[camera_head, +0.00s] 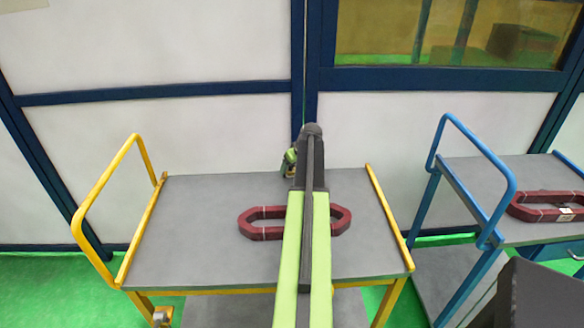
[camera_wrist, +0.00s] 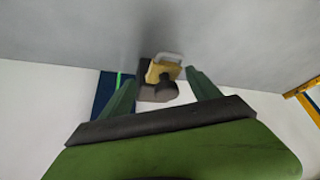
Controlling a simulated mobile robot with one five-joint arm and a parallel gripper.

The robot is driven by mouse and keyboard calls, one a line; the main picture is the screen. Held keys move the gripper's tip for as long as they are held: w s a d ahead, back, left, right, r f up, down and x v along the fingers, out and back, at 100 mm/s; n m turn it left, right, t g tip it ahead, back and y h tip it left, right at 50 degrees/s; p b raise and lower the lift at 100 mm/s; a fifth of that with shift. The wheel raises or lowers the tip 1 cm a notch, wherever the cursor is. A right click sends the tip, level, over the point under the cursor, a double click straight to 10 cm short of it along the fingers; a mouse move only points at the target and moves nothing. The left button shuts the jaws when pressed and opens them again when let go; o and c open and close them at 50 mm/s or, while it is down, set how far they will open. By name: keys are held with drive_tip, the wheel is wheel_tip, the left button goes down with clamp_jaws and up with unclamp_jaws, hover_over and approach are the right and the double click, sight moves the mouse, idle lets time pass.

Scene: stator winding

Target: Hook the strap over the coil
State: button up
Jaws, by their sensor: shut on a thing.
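A dark red oblong coil (camera_head: 262,213) lies flat on the yellow-framed cart (camera_head: 185,250). My arm crosses over its middle and hides that part. My gripper (camera_head: 290,160) is small and partly hidden at the arm's far end, near the cart's back edge, beyond the coil. No long strap can be made out in either view.
A blue-framed cart (camera_head: 460,175) stands at the right, with another red coil (camera_head: 545,205) on it. A white wall (camera_head: 160,50) with blue posts is close behind the yellow cart. The cart top is bare left of the coil.

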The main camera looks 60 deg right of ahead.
sight(291, 172)
drive_tip(key=shift+w+a, duration=0.35)
drive_tip(key=shift+a, duration=0.1)
drive_tip(key=shift+o, duration=0.3)
drive_tip(key=shift+s+a, duration=0.6)
drive_tip(key=shift+a, duration=0.3)
drive_tip(key=shift+s+a, duration=0.2)
drive_tip(key=shift+a, duration=0.1)
drive_tip(key=c, duration=0.6)
drive_tip(key=shift+s+a+r, duration=0.15)
drive_tip(key=shift+s+a, duration=0.1)
drive_tip(key=shift+a, duration=0.05)
drive_tip(key=shift+c, duration=0.5)
drive_tip(key=shift+s+a, duration=1.65)
drive_tip(key=shift+a, duration=0.6)
drive_tip(key=shift+s+a, duration=1.6)
drive_tip(key=shift+a, duration=0.6)
drive_tip(key=shift+s+a, duration=1.65)
drive_tip(key=shift+a, duration=0.6)
